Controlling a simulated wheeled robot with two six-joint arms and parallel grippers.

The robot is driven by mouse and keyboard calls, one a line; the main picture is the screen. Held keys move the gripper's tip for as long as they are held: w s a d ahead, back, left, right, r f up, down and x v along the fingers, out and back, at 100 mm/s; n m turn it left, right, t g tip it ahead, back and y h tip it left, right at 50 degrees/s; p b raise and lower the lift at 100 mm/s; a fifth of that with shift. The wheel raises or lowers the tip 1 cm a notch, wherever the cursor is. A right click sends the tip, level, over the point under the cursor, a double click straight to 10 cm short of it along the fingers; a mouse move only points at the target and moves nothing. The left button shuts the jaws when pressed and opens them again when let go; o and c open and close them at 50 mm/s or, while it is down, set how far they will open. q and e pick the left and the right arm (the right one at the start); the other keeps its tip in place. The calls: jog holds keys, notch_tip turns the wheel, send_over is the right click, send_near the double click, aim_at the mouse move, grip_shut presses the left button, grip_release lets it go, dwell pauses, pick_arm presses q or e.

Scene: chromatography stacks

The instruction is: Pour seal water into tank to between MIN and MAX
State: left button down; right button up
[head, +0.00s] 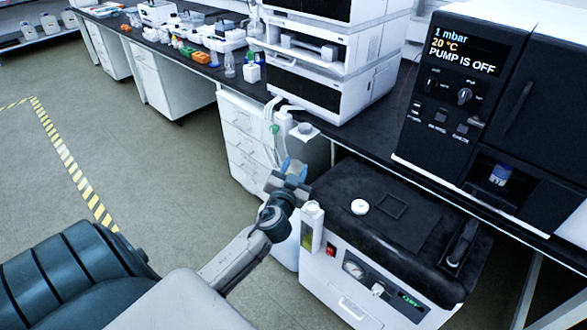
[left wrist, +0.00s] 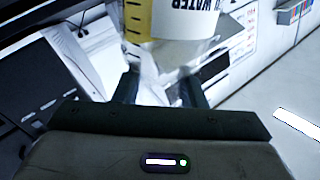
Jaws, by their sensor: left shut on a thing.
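My left gripper (head: 290,183) is shut on the seal water container (left wrist: 185,48), which has a white label reading "WATER" and a yellow strip with dark marks. In the left wrist view it stands between the two fingers (left wrist: 160,90), and its top is cut off. In the head view only a small bluish part of it (head: 296,166) shows past the gripper. The likely tank (head: 313,215) is a narrow white body with a yellow-green sight strip at the pump's front left corner, just below and right of the gripper. Its level and marks are too small to read.
The black-topped pump unit (head: 400,240) has a loose white cap (head: 360,206) on top. An instrument (head: 465,110) reads "PUMP IS OFF". A white canister (head: 307,150) with tubes stands behind the gripper. The bench (head: 385,125) runs behind; floor at left is clear.

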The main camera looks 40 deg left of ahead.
pick_arm(q)
jog(key=shift+w+d+m, duration=0.15)
jog(key=shift+d+m, duration=0.15)
pick_arm(e)
jog(key=shift+w+a+r, duration=0.1)
jog(key=shift+w+a, duration=0.25)
jog(key=shift+a, duration=0.15)
